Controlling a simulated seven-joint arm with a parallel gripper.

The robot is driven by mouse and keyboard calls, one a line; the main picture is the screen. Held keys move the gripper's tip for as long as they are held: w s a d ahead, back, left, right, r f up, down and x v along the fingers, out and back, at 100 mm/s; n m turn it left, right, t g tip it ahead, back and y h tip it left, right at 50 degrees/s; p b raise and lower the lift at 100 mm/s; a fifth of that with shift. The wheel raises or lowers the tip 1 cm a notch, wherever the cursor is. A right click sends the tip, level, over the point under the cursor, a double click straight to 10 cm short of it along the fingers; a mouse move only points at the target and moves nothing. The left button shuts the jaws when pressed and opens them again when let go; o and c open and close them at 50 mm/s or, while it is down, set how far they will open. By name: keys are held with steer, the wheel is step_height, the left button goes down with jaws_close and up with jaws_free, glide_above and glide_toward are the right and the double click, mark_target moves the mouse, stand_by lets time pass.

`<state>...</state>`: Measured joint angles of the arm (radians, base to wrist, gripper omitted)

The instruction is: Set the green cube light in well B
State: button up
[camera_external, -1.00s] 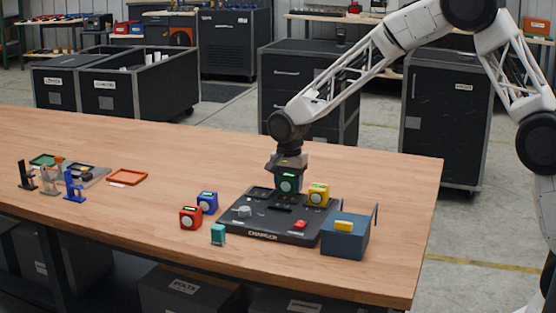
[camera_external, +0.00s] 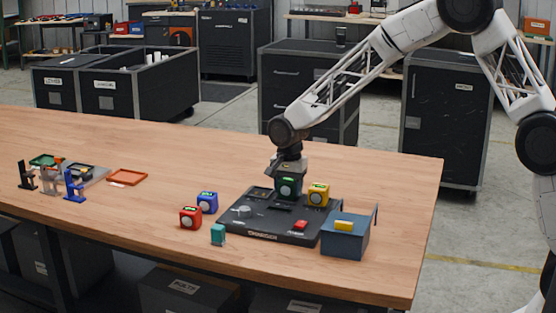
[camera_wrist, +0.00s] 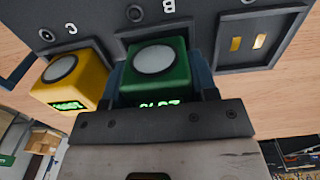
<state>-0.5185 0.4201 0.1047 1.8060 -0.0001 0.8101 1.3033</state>
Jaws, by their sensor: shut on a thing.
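The green cube light (camera_external: 288,187) is upright in my gripper (camera_external: 289,172), over the back middle of the black charger board (camera_external: 250,228). In the wrist view the green cube (camera_wrist: 158,68) has a pale round disc and a lit green readout, with my fingers (camera_wrist: 160,88) on both sides. It lines up with the well marked B (camera_wrist: 128,38) and covers much of it. I cannot tell whether its base touches the well floor. The yellow cube (camera_external: 318,194) stands right of it, by the mark C (camera_wrist: 71,29).
An empty well with two gold contacts (camera_wrist: 247,43) lies on the other side of B. The board has a knob (camera_external: 243,211) and red button (camera_external: 300,225). Red (camera_external: 190,217), blue (camera_external: 207,202) and teal (camera_external: 218,234) items stand left, a blue box (camera_external: 345,237) right.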

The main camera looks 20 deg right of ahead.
steer(key=shift+f, duration=0.2)
stand_by(0.4)
steer(key=o, duration=1.5)
steer(key=shift+c, duration=0.2)
steer(key=shift+r, duration=0.15)
steer(key=shift+r, duration=4.35)
steer(key=shift+d, duration=0.1)
